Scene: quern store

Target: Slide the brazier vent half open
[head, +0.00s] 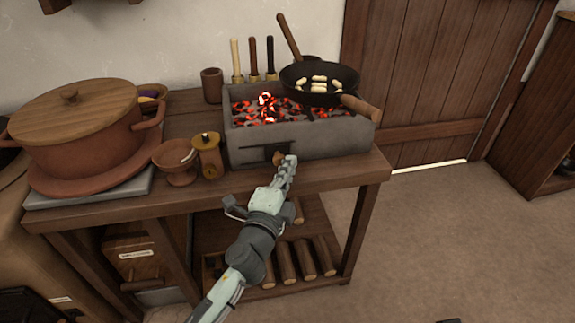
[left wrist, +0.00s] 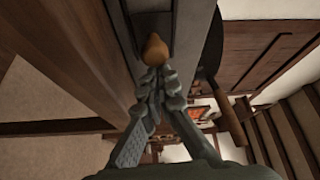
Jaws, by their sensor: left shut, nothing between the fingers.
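The grey stone brazier (head: 320,146) stands on the wooden bench, full of glowing coals. A dark vent plate (head: 270,151) is on its front face, with a small wooden knob (head: 277,158). How far the vent is open I cannot tell. My left gripper (head: 291,160) is shut and empty, its tips just right of the knob in the head view. In the left wrist view, the knob (left wrist: 155,47) sits right at the shut fingertips (left wrist: 158,72), below the dark vent plate (left wrist: 153,22); whether they touch is unclear. My right gripper is not in view.
A black pan (head: 318,82) with pale pieces of food rests over the coals, its handle reaching past the brazier's right end. A brass-topped jar (head: 207,158), a clay bowl (head: 176,160) and a large lidded pot (head: 85,130) stand left. Logs (head: 304,258) lie on the shelf below.

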